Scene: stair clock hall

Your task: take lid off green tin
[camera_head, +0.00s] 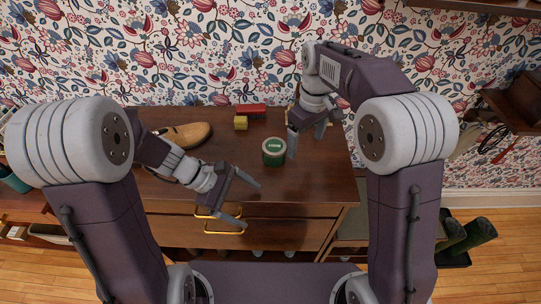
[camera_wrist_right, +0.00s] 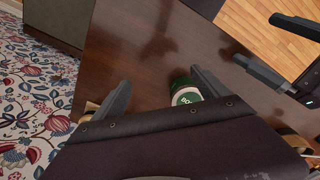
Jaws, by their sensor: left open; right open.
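The green tin (camera_head: 274,152) stands upright on the dark wooden cabinet top. In the right wrist view the tin (camera_wrist_right: 184,94) shows beside one finger of this gripper (camera_wrist_right: 163,92), partly hidden by the gripper body. My left gripper (camera_head: 251,204) is open and empty in front of the cabinet top's front edge, left of and nearer than the tin.
A brown shoe (camera_head: 187,135) lies at the left of the cabinet top (camera_head: 230,158). A red object (camera_head: 251,110) and a yellow block (camera_head: 241,123) are at the back. Drawers with brass handles (camera_head: 218,229) are below the front edge. The wood around the tin's left is clear.

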